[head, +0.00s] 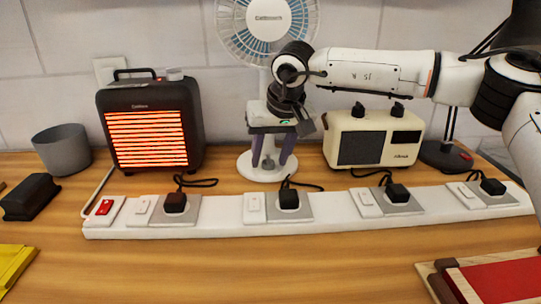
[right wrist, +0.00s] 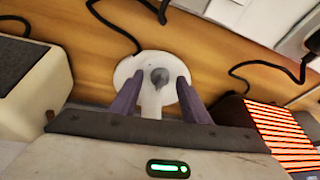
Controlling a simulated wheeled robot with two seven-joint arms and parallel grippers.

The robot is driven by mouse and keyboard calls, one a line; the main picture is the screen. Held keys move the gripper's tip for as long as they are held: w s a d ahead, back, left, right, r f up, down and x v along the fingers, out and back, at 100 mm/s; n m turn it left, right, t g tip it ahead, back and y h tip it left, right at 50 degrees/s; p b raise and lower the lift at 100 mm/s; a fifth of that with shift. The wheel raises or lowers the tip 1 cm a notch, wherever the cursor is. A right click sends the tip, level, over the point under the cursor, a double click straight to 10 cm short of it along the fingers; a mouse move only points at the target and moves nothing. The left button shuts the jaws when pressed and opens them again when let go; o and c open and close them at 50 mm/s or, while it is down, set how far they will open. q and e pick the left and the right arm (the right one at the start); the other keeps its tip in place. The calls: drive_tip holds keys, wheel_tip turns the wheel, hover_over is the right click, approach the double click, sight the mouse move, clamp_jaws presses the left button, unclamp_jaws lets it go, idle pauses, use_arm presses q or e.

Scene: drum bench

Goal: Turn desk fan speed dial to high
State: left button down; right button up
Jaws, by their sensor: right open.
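The desk fan (head: 268,18) stands at the back of the bench with a pale blue cage and a round white base (head: 249,170). My right gripper (head: 271,164) hangs in front of the fan's stem, fingers pointing down toward the base, and hides part of the stand. In the right wrist view the fan's white base (right wrist: 126,70) carries a grey knob, the speed dial (right wrist: 160,77). The dial lies between the two purple fingers of my right gripper (right wrist: 154,84), which are apart. Whether they touch the dial cannot be told. My left gripper does not show.
A glowing heater (head: 150,125) stands left of the fan, and a cream radio (head: 372,138) stands right. A white power strip (head: 225,219) with several black plugs runs along the front. A grey cup (head: 62,150) and a red book-like item (head: 500,279) also sit on the bench.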

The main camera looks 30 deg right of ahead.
drive_tip(key=c, duration=1)
